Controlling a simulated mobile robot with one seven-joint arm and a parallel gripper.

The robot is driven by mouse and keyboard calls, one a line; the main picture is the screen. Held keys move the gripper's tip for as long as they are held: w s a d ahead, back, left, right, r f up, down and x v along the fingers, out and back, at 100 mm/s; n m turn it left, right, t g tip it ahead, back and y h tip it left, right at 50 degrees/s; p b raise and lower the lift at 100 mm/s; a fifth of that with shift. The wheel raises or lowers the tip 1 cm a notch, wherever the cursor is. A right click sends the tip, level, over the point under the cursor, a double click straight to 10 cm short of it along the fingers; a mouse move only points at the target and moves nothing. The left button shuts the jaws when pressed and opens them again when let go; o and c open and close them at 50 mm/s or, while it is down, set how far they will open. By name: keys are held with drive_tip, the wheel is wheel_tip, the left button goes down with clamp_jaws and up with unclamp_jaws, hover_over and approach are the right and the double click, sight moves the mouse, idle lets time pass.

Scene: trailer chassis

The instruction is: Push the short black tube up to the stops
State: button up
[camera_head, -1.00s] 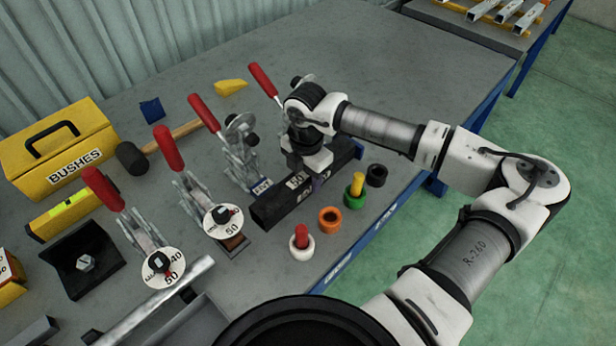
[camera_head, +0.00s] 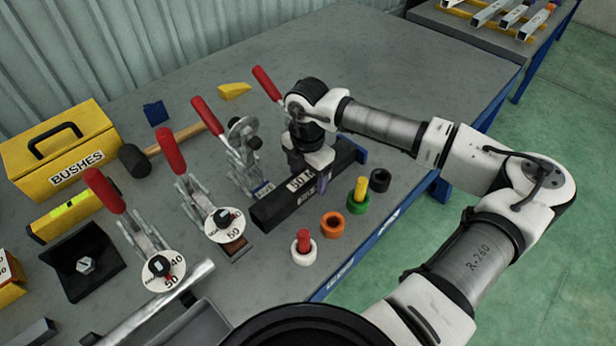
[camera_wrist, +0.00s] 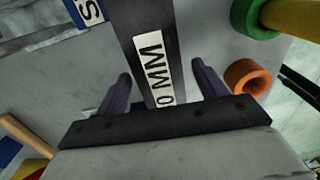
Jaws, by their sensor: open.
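The short black tube (camera_head: 279,207) lies on the bench, running from lower left to upper right, with a white label on its upper face. It also shows in the wrist view (camera_wrist: 135,28), its label reading "0 MM" in part. My gripper (camera_head: 312,186) is over the tube, pointing down. In the wrist view my gripper (camera_wrist: 162,88) is open, with one dark finger on each side of the tube and visible gaps. A blue block (camera_head: 361,156), possibly a stop, is at the tube's far right end. Whether tube and block touch is hard to tell.
Toggle clamps with red handles (camera_head: 171,150) stand left of the tube. Orange (camera_head: 332,224), green (camera_head: 357,203), white (camera_head: 304,250) and black (camera_head: 380,180) rings stand along the bench's front edge. A mallet (camera_head: 134,160) and yellow BUSHES box (camera_head: 62,150) lie further left.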

sight(308, 175)
wheel_tip(308, 175, up, 13)
drive_tip(key=b, duration=0.2)
drive_tip(key=shift+f, duration=0.2)
